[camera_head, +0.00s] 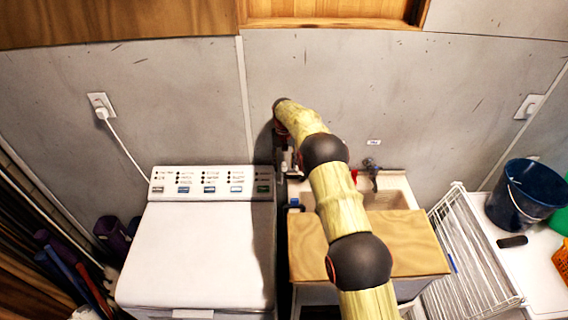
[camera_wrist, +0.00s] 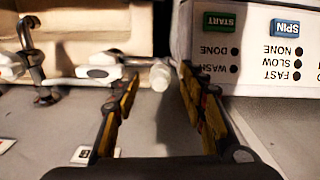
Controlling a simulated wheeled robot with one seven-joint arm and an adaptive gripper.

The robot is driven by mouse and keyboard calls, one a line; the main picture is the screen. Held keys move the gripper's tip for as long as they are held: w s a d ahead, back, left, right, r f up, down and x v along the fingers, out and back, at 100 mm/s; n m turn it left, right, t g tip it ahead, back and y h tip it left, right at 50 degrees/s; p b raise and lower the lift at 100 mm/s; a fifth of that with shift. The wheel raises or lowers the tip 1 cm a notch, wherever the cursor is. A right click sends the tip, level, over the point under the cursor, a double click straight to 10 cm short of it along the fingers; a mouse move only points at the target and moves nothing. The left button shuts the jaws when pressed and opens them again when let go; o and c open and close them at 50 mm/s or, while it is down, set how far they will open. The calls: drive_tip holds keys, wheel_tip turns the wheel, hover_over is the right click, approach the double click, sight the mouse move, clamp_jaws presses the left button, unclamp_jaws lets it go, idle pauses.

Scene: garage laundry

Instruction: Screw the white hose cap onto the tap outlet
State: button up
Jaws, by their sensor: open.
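A small white cylindrical piece (camera_wrist: 159,77), which looks like the hose cap, shows in the wrist view between my gripper's fingers and beyond their tips. My gripper (camera_wrist: 158,82) is open, its two yellow-and-black fingers apart on either side of it; contact cannot be told. A metal tap (camera_wrist: 32,62) with a curved spout shows at the left of the wrist view. In the head view the tap (camera_head: 372,170) stands at the back of the sink.
The washing machine (camera_head: 195,255) stands left of the sink (camera_head: 398,196); its panel (camera_wrist: 250,45) is close to my right finger in the wrist view. A wooden board (camera_head: 415,255) covers the sink's front. A white rack (camera_head: 470,255) and dark blue bucket (camera_head: 528,196) are at right.

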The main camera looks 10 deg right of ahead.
wheel_tip(320, 180, up, 12)
idle(0.6)
drive_tip(key=shift+f, duration=0.1)
drive_tip(key=shift+f+b, duration=1.1)
drive_tip(key=shift+f, duration=2.65)
drive_tip(key=shift+o, duration=0.8)
drive_tip(key=shift+o, duration=0.8)
